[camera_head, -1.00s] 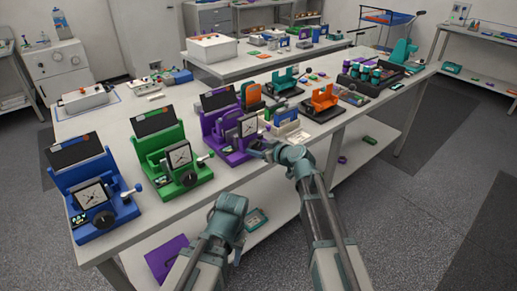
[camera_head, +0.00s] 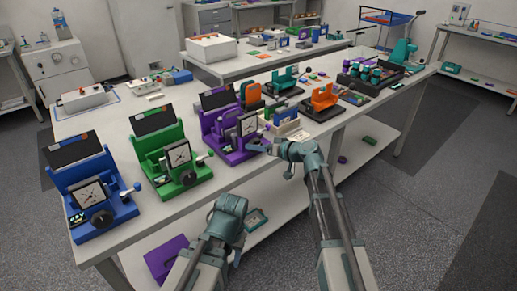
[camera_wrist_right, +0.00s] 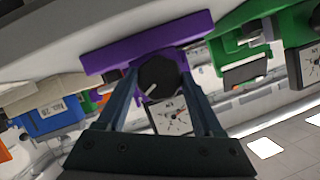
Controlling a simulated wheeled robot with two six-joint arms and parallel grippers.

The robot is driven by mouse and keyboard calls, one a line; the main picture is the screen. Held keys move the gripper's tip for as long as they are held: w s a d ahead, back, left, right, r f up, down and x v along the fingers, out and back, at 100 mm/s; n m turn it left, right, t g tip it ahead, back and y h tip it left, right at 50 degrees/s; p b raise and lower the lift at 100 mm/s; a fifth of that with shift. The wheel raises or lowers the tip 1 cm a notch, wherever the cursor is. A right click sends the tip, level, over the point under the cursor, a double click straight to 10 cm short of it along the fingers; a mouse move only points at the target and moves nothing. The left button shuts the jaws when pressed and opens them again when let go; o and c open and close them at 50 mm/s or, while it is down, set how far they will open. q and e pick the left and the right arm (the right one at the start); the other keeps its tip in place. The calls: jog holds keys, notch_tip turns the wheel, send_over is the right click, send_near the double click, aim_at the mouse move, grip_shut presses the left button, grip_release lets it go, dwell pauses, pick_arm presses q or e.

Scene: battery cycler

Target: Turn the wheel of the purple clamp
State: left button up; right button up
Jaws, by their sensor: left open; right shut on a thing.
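The purple clamp (camera_head: 238,158) stands on the near table edge, with a square dial (camera_head: 247,125) on its front. In the right wrist view its purple base (camera_wrist_right: 115,55) appears at the top, and its round black wheel (camera_wrist_right: 160,74) with a white mark sits between my fingers. My right gripper (camera_head: 256,147) is shut on this wheel; the fingers lie along both sides of it. In the head view the wheel is mostly hidden by the gripper. My left gripper (camera_head: 228,238) is open, low in front of the table, its fingertips hard to make out.
A green clamp (camera_head: 176,160) and a blue clamp (camera_head: 95,190) of the same kind stand to the left. Orange holders (camera_head: 322,97) and a light-coloured rack (camera_head: 288,127) stand to the right. A lower shelf (camera_head: 275,205) runs under the tabletop.

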jog(key=shift+m+y, duration=0.3)
jog(key=shift+m, duration=0.1)
dwell(0.4)
jog(key=o, duration=1.4)
jog(key=shift+c, duration=0.2)
jog(key=p+v, duration=0.4)
jog(key=v, duration=0.9)
jog(key=shift+d+r, duration=0.2)
jog(key=shift+d, duration=0.2)
jog(key=shift+s, duration=0.1)
